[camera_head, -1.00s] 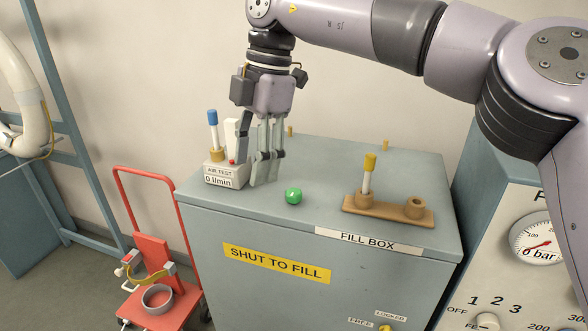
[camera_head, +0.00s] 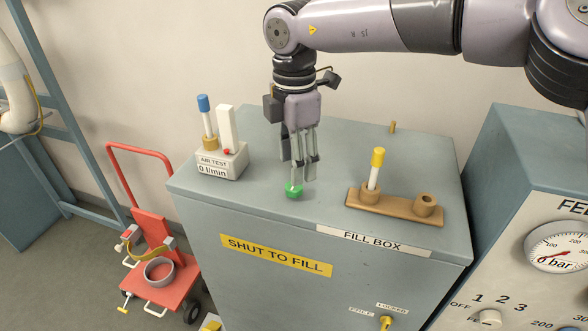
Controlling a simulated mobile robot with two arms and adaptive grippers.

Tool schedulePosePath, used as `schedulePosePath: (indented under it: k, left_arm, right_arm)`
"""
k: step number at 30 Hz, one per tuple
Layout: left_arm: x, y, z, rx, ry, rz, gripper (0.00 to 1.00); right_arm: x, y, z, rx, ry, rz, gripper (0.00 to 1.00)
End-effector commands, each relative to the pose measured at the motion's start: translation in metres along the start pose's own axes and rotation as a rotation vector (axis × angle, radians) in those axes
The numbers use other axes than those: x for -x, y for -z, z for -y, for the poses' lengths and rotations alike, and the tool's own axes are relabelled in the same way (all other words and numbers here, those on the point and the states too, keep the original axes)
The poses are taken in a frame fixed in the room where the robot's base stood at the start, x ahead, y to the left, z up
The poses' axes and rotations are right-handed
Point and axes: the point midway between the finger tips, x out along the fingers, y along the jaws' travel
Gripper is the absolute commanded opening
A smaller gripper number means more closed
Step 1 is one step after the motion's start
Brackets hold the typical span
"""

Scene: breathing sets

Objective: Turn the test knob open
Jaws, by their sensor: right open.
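A round green knob (camera_head: 293,192) sits on the top of the grey fill box, near its front edge. No piece in view is labelled as a test knob. Whether the fingertips touch the knob I cannot tell. The air test block (camera_head: 222,162), reading 0 l/min, stands to the left with a blue-capped tube (camera_head: 207,118) in it. My left gripper is out of view.
A wooden holder (camera_head: 393,207) with a yellow-capped tube (camera_head: 376,168) stands on the box (camera_head: 270,228) to the right. A yellow latch knob (camera_head: 386,322) is on the box front. A gauge panel (camera_head: 515,265) stands at right, a red trolley (camera_head: 152,228) at left.

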Motion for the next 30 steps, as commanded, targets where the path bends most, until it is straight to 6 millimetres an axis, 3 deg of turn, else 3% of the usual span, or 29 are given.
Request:
schedulePosePath:
  k: [2,5,14,20,30]
  left_arm:
    - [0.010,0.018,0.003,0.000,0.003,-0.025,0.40]
    - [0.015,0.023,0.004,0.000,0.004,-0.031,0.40]
    - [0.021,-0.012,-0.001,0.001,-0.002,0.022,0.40]
    - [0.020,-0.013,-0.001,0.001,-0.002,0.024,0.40]
    - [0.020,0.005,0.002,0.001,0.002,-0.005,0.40]
  right_arm:
    - [-0.012,0.000,0.001,0.001,0.004,0.000,0.49]
    - [-0.027,0.000,0.000,0.000,0.003,0.001,0.49]
    - [-0.047,0.000,0.000,0.001,-0.001,0.001,0.49]
    - [-0.047,0.000,0.000,0.001,-0.001,0.001,0.49]
    - [-0.046,0.000,0.000,0.001,-0.001,0.000,0.26]
